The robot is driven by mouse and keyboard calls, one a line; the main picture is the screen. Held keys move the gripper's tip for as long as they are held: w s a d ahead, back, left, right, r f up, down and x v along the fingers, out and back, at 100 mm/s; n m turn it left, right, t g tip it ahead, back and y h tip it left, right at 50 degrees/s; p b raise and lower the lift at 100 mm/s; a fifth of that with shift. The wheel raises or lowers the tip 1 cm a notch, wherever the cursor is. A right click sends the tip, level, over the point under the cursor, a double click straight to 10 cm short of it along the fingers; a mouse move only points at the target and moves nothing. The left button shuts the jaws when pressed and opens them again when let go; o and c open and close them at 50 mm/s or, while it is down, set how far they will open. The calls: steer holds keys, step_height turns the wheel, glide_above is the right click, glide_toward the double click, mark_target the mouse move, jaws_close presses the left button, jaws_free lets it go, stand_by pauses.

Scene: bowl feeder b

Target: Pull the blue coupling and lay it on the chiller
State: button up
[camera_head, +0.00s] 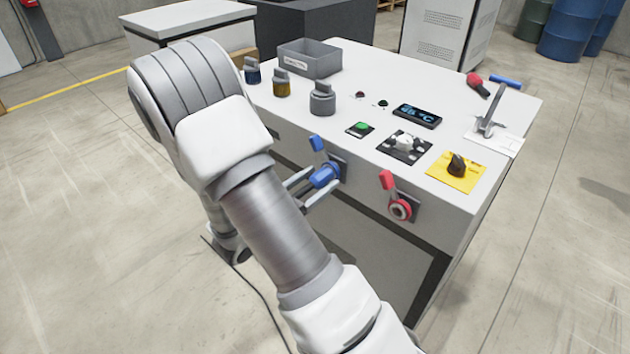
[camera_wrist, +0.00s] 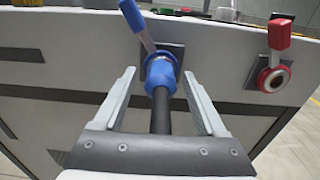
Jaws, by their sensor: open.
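The blue coupling (camera_head: 325,175) sits on the front face of the chiller (camera_head: 350,65), on a dark plate. In the wrist view the blue coupling (camera_wrist: 160,76) has a dark hose running from it back between my fingers. A blue lever (camera_wrist: 137,20) stands up and leans left above it. My gripper (camera_wrist: 158,88) is open, with one finger on each side of the coupling and hose. A gap shows between each finger and the coupling. In the head view my gripper (camera_head: 304,189) is at the coupling, partly hidden by my arm.
The chiller's top holds several knobs, a green button (camera_head: 361,128), a display (camera_head: 417,115), a grey bin (camera_head: 309,58) and a red-handled tool (camera_head: 478,84). Bare top lies between these.

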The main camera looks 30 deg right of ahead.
steer(key=shift+s+d, duration=0.2)
steer(key=shift+d, duration=0.2)
jaws_close()
stand_by(0.4)
steer(key=shift+a, duration=0.15)
steer(key=shift+p+v, duration=0.45)
steer(key=shift+v, duration=2.55)
steer(key=shift+w, duration=0.15)
